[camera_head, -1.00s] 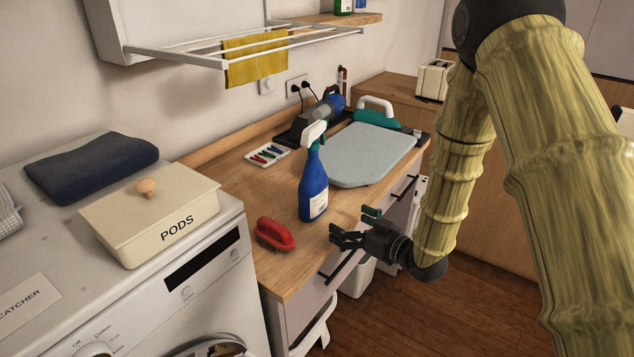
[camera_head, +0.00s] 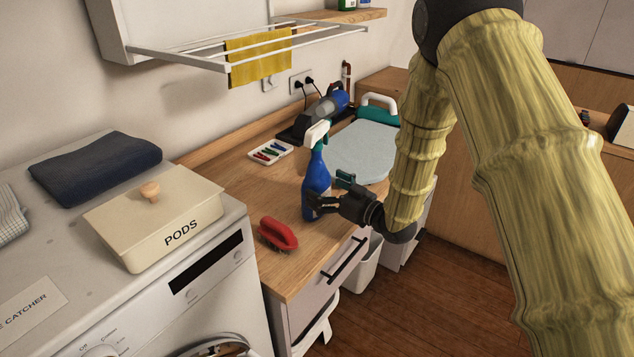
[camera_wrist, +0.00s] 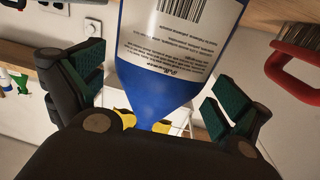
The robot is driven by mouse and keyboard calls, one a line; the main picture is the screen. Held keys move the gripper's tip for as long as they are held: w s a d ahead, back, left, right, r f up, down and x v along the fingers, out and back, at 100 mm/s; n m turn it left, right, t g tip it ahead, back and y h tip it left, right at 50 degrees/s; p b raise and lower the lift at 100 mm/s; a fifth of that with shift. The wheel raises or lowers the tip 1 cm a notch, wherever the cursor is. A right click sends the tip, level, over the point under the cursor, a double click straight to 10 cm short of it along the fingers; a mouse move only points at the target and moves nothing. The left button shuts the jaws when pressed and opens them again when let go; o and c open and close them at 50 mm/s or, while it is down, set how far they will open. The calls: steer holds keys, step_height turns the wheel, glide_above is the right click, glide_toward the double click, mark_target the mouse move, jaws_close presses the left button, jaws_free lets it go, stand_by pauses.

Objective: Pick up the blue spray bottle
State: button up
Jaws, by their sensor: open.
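The blue spray bottle (camera_head: 316,177) with a white trigger head stands upright on the wooden counter. My gripper (camera_head: 330,192) is at its lower body, reaching in from the right. In the wrist view the bottle (camera_wrist: 160,95) fills the middle, with its white barcode label facing the camera. The two green-padded fingers of my gripper (camera_wrist: 155,95) are open, one on each side of the bottle. A gap shows between the bottle and each pad.
A red brush (camera_head: 278,233) lies on the counter in front of the bottle. A light blue-grey ironing board (camera_head: 358,148) lies behind it. A tray of coloured pegs (camera_head: 270,152) sits at the back. The cream PODS box (camera_head: 150,220) is on the washer to the left.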

mark_target(316, 181)
steer(key=shift+p+x, duration=0.3)
steer(key=shift+x, duration=1.25)
steer(key=c, duration=1.2)
steer(key=shift+r, duration=0.1)
steer(key=shift+c, duration=1.1)
steer(key=shift+w+r, duration=0.1)
steer(key=shift+r, duration=0.05)
